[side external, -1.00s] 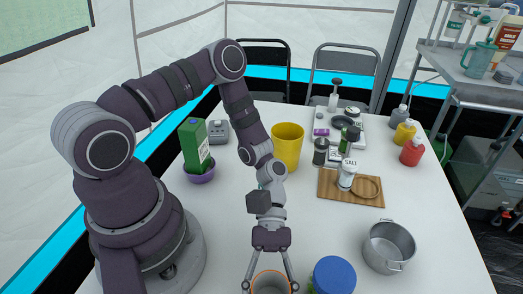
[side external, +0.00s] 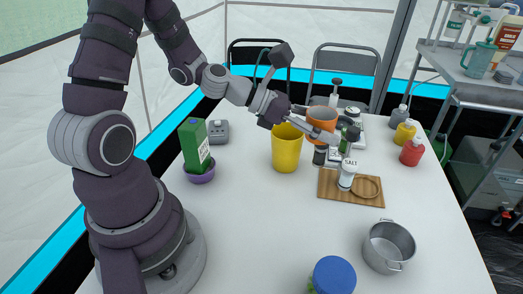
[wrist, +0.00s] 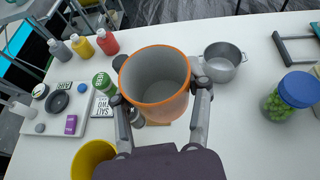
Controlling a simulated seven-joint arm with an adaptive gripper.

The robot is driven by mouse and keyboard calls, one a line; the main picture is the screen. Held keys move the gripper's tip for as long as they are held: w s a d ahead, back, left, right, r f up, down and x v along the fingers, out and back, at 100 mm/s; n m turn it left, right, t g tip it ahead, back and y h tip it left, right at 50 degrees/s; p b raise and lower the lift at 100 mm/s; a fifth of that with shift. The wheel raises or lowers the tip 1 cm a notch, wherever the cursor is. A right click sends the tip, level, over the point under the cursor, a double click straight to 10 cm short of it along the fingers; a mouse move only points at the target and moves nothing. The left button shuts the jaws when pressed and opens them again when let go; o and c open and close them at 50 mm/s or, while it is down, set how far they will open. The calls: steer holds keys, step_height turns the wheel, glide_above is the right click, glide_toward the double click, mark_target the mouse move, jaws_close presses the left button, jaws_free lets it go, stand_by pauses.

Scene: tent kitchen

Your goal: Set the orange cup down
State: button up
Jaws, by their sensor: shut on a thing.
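The orange cup (side external: 322,118) is held up in the air in my gripper (side external: 318,125), tilted, above the area of the dark jars and the salt shaker. In the wrist view the orange cup (wrist: 155,80) fills the middle, with its grey inside facing the camera. My gripper (wrist: 160,97) has one finger on each side of the cup and is shut on it. The cup is apart from the table (side external: 270,225). It hides part of the jars and wooden board below it.
A yellow bin (side external: 286,150) stands just left of the cup. A steel pot (side external: 389,246) and a blue-lidded jar (side external: 334,275) are nearer. The table's middle front is clear.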

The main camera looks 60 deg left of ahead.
steer(key=w+a+r+n+t+y, duration=0.3)
steer(key=w+a+r+n+y, duration=0.15)
steer(key=a+y, duration=0.2)
steer(key=n+g+y, duration=0.3)
steer(key=n+y, duration=0.6)
steer(key=n, duration=0.1)
glide_above(263, 136)
step_height(263, 136, down, 10)
steer(key=shift+y, duration=0.25)
step_height(263, 136, down, 10)
steer(key=shift+w+r, duration=0.1)
steer(key=shift+a+f, duration=0.1)
steer(key=shift+f, duration=0.25)
steer(key=o, duration=1.1)
steer(key=shift+o, duration=0.2)
